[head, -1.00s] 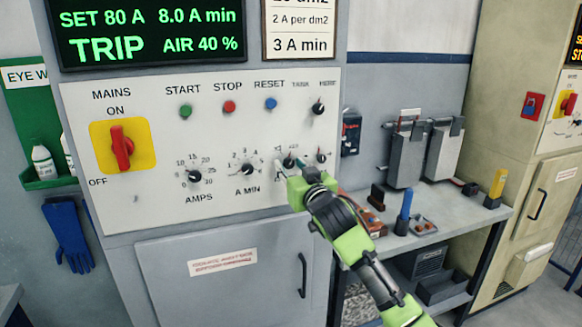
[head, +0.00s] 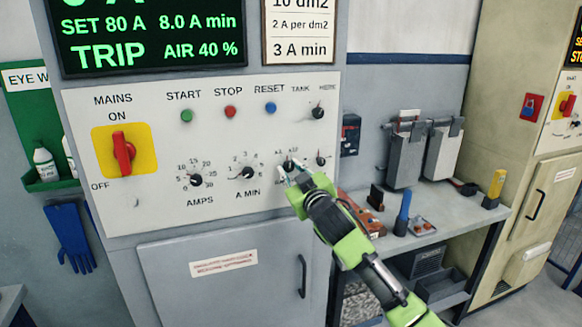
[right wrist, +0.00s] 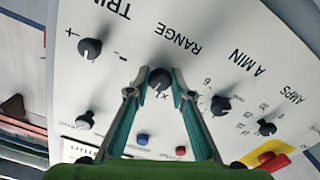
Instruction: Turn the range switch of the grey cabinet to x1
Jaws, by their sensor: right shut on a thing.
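The grey cabinet (head: 180,225) fills the left and middle of the head view, with a white control panel (head: 230,125) on its front. The range switch is a small black knob (head: 289,165) at the lower right of the panel, with small marks above it. My right gripper (head: 286,173) is at this knob. In the right wrist view the RANGE label stands beside the knob (right wrist: 160,80), and the two teal fingers of the gripper (right wrist: 159,88) are shut on it from both sides. The knob's pointer is too small to read clearly. My left gripper is out of view.
Other black knobs sit close by: A MIN (head: 246,173), AMPS (head: 195,180), TANK (head: 318,112) and a small trim knob (head: 320,160). The red mains switch (head: 123,152) is at the left. A bench (head: 440,240) with tools stands right of the cabinet.

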